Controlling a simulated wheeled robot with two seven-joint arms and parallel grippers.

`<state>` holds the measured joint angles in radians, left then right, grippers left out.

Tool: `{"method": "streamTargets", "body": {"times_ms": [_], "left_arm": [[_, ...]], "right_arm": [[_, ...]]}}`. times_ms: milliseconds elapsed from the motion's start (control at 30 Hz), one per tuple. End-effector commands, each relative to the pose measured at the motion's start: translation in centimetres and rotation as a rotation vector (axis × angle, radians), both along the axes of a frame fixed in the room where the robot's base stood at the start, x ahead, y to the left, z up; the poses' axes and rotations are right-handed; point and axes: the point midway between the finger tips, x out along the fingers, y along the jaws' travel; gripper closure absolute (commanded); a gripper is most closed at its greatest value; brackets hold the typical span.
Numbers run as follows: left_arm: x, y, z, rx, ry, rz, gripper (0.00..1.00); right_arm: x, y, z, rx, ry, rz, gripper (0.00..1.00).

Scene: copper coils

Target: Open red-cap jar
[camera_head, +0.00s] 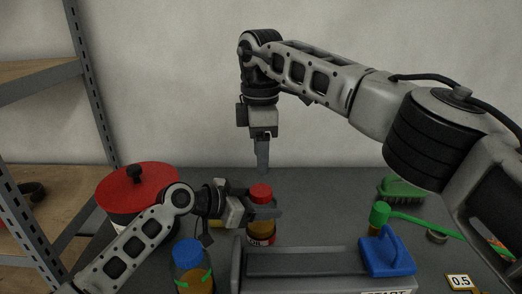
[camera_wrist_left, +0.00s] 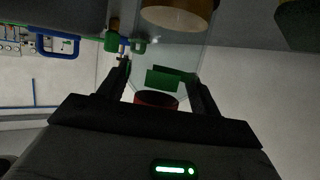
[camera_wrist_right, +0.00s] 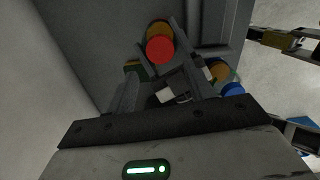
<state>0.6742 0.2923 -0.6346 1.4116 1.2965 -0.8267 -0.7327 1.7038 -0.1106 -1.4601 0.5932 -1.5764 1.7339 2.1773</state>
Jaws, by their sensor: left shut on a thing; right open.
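The red-cap jar (camera_head: 261,228) stands upright on the table in the head view, with amber contents and its red cap (camera_head: 260,190) on top. My left gripper (camera_head: 262,213) comes in from the left and is shut on the jar's body below the cap. My right gripper (camera_head: 262,170) hangs above the cap, pointing down, open and apart from it. In the right wrist view the red cap (camera_wrist_right: 160,50) shows between and beyond my right fingers. In the left wrist view a dark red part (camera_wrist_left: 155,98) shows between my left fingers; the jar's outline there is unclear.
A blue-cap jar (camera_head: 188,262) stands close in front of my left wrist. A red-lidded pot (camera_head: 137,185) is behind my left arm. A green-cap jar (camera_head: 379,214) and brush (camera_head: 402,188) stand farther right.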

Motion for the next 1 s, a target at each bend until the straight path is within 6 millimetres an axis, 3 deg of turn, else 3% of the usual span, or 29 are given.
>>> {"method": "streamTargets", "body": {"times_ms": [233, 700, 1000], "left_arm": [[0.0, 0.0, 0.0, 0.0, 0.0, 0.0, 1.0], [0.0, 0.0, 0.0, 0.0, 0.0, 0.0, 1.0], [0.0, 0.0, 0.0, 0.0, 0.0, 0.0, 1.0]], "right_arm": [[0.0, -0.1, -1.1, 0.0, 0.002, -0.108, 0.47], [0.0, -0.1, -7.4, 0.0, 0.002, -0.105, 0.47], [0.0, -0.1, -8.0, 0.001, 0.0, -0.105, 0.47]]}}
